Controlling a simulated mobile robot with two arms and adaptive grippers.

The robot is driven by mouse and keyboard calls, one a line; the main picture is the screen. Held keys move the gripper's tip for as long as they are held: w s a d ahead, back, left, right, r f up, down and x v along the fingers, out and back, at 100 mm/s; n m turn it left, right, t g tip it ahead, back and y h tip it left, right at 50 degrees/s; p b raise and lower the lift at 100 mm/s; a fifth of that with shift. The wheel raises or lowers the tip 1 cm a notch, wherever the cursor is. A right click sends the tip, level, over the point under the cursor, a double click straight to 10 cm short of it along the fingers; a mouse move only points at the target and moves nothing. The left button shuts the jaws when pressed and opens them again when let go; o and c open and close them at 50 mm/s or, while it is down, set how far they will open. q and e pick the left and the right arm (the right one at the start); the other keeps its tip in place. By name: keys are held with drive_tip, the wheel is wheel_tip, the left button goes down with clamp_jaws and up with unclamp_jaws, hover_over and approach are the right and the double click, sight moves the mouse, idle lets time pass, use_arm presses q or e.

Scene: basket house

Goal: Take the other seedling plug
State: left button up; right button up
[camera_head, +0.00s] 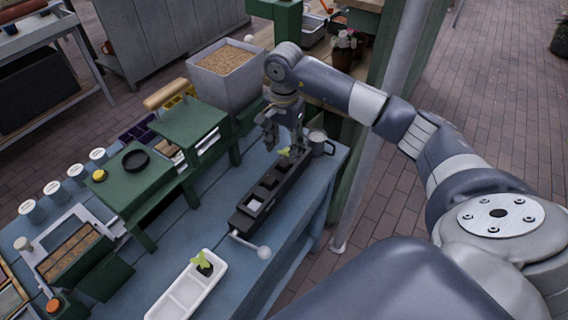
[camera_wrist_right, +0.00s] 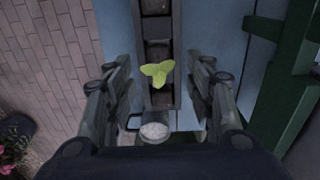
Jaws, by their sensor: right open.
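One seedling plug (camera_head: 284,152) stands at the far end of a long black tray (camera_head: 240,221) with a row of square cells. Its light green leaves also show in the right wrist view (camera_wrist_right: 157,72), between and below my fingers; its soil plug is mostly hidden. My right gripper (camera_head: 284,146) is open above that end of the tray, pointing down, with one finger on each side of the seedling and nothing held. Another seedling plug (camera_head: 204,263), with dark soil, sits in the far end of a white sectioned tray (camera_head: 172,304). My left gripper is not in view.
A grey metal mug (camera_head: 320,143) stands close beside the right gripper; it also shows in the wrist view (camera_wrist_right: 154,131). A lever with a pale ball knob (camera_head: 264,252) sticks out at the black tray's near end. Green stands (camera_head: 190,125) and a soil bin (camera_head: 226,88) stand left.

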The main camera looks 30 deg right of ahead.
sight(284, 161)
wheel_tip(284, 161, down, 4)
drive_tip(key=shift+s+a+r+p, duration=0.1)
drive_tip(key=shift+s+p, duration=0.05)
drive_tip(key=shift+p, duration=0.85)
drive_tip(key=shift+f, duration=0.65)
drive_tip(key=c, duration=1)
